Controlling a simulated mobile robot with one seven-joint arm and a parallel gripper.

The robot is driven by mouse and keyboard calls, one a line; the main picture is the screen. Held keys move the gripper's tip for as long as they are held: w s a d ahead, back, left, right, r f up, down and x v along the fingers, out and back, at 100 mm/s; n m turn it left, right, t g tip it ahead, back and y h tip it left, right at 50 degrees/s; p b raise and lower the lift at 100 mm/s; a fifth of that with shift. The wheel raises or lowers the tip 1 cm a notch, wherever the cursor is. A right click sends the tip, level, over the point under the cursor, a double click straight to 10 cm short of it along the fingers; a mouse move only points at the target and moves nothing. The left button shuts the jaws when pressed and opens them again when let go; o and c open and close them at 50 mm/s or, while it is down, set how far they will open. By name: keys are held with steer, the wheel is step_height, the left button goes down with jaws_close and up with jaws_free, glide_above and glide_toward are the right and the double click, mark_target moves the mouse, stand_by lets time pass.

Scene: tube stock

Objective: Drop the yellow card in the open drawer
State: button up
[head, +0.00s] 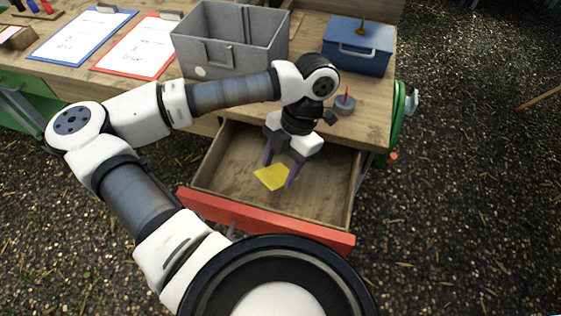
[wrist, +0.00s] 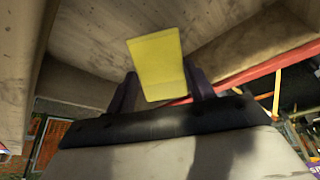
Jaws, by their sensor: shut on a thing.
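The yellow card (head: 271,177) is between the fingers of my gripper (head: 279,171), which is shut on it. My gripper points down over the open drawer (head: 318,206), inside its outline in the head view. In the wrist view the yellow card (wrist: 156,62) stands out from between the dark fingers of my gripper (wrist: 162,90), with the wooden drawer (wrist: 88,38) behind it. The drawer has a red front and a bare wooden bottom. I cannot tell how far the card is above that bottom.
On the bench top stand a grey bin (head: 222,56), a blue box (head: 357,50) and a small grey round thing with a red tip (head: 344,103). Two clipboards (head: 83,36) (head: 137,46) lie at the left. The drawer bottom looks clear around my gripper.

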steer(key=o, duration=1)
steer(key=shift+o, duration=0.2)
steer(key=b+v, duration=0.1)
steer(key=v, duration=1.3)
steer(key=shift+b, duration=0.35)
steer(key=shift+s+f, duration=0.15)
